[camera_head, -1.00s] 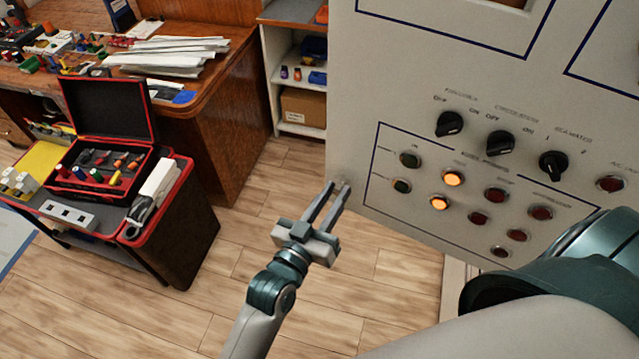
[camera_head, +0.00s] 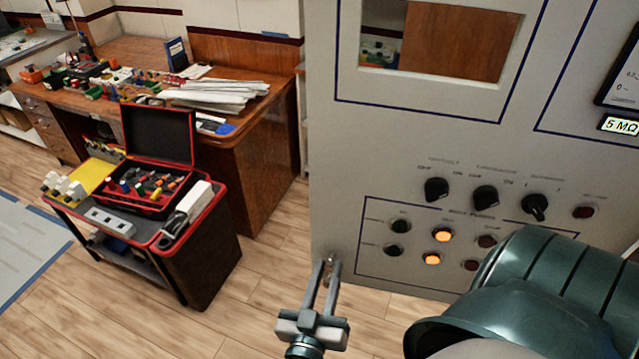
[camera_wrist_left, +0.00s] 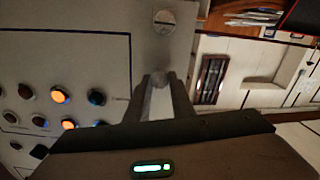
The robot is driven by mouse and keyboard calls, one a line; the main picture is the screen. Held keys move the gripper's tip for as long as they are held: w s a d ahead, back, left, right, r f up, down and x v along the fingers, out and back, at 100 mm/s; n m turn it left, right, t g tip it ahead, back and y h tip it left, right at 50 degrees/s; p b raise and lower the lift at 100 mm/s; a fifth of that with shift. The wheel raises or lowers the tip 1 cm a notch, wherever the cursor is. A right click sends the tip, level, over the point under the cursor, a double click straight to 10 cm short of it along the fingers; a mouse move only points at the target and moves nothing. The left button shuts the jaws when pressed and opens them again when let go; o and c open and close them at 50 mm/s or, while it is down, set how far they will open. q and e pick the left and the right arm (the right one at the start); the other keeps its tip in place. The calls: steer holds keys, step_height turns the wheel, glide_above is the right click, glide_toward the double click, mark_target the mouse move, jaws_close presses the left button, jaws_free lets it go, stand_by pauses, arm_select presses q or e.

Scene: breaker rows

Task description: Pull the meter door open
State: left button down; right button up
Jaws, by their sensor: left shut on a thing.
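The meter door (camera_head: 335,205) is a large light grey panel on the right of the head view. It carries a window, black rotary switches and round lamps, two of them lit orange. In the left wrist view the door (camera_wrist_left: 85,50) fills the left side, turned on its side. My left gripper (camera_head: 331,262) is at the door's lower left edge, its fingers close together. The left wrist view shows the fingertips (camera_wrist_left: 160,85) shut on a small round knob (camera_wrist_left: 160,77) by the edge. The fingers partly hide the knob. My right gripper is out of view.
A black cart (camera_head: 215,265) with an open red-edged tool case (camera_head: 160,145) stands to the left. A wooden desk (camera_head: 265,150) with papers is behind it. Bare wood floor (camera_head: 270,270) lies between cart and door. My arm link covers the lower right.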

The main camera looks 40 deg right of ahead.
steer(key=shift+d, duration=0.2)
arm_select(q)
steer(key=c, duration=1.5)
jaws_free()
steer(key=shift+c, duration=0.2)
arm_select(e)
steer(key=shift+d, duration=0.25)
arm_select(q)
steer(key=shift+s+a+f, duration=0.15)
steer(key=shift+s+a, duration=0.1)
steer(key=shift+a, duration=0.1)
steer(key=b+v, duration=0.5)
steer(key=v, duration=1.1)
steer(key=shift+a+b, duration=0.2)
steer(key=shift+b, duration=0.2)
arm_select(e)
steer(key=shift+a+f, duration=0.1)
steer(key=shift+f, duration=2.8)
arm_select(q)
steer(key=shift+s, duration=0.15)
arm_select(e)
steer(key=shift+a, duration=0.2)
